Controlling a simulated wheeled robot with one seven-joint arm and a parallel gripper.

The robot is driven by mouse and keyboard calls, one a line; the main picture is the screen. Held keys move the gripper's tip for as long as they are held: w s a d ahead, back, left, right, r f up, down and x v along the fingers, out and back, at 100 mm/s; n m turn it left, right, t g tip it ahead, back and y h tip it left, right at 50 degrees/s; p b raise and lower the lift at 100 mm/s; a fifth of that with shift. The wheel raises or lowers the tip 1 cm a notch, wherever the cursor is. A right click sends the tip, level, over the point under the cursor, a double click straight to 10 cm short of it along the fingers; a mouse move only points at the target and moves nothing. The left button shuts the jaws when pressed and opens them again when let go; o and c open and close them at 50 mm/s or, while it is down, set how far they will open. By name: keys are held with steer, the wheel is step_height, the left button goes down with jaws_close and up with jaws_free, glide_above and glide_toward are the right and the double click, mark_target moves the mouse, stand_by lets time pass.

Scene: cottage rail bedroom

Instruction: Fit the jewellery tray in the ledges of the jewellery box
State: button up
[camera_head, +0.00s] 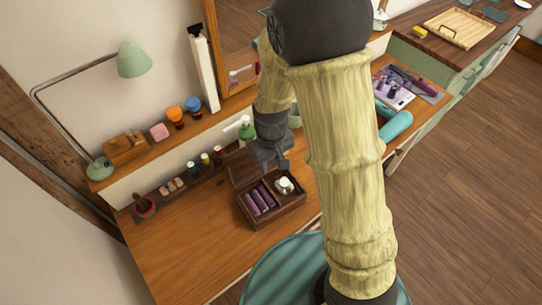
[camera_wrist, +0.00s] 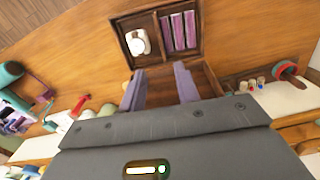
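The dark wooden jewellery box (camera_head: 284,217) stands open on the desk, its raised lid (camera_head: 241,166) at the back. Inside it, one side holds purple rolls (camera_head: 260,200) and the other a white rounded piece (camera_head: 284,185). The wrist view also shows the box (camera_wrist: 158,63), with the purple rolls (camera_wrist: 183,30) and white piece (camera_wrist: 137,42) split by dividers. I cannot tell a separate jewellery tray from the box's interior. My gripper (camera_head: 272,166) is above the back of the box by the lid. Its fingers (camera_wrist: 160,88) are apart, with nothing seen between them.
A shelf with a green lamp (camera_head: 134,60) runs above. A teal roll (camera_head: 396,126) lies right. The desk's left front is clear.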

step_height(320, 180, up, 3)
steer(key=shift+f, duration=0.2)
stand_by(0.8)
steer(key=s+d+r+m+t, duration=0.1)
steer(key=s+d+r+m, duration=0.1)
steer(key=d, duration=0.4)
steer(key=s+d+r+m+t, duration=0.1)
steer(key=s+d+r+m, duration=0.2)
steer(key=s+d+r, duration=0.1)
steer(key=shift+d+r+m+t, duration=0.3)
steer(key=shift+d+r, duration=0.25)
steer(key=shift+d, duration=0.3)
steer(key=shift+c, duration=0.2)
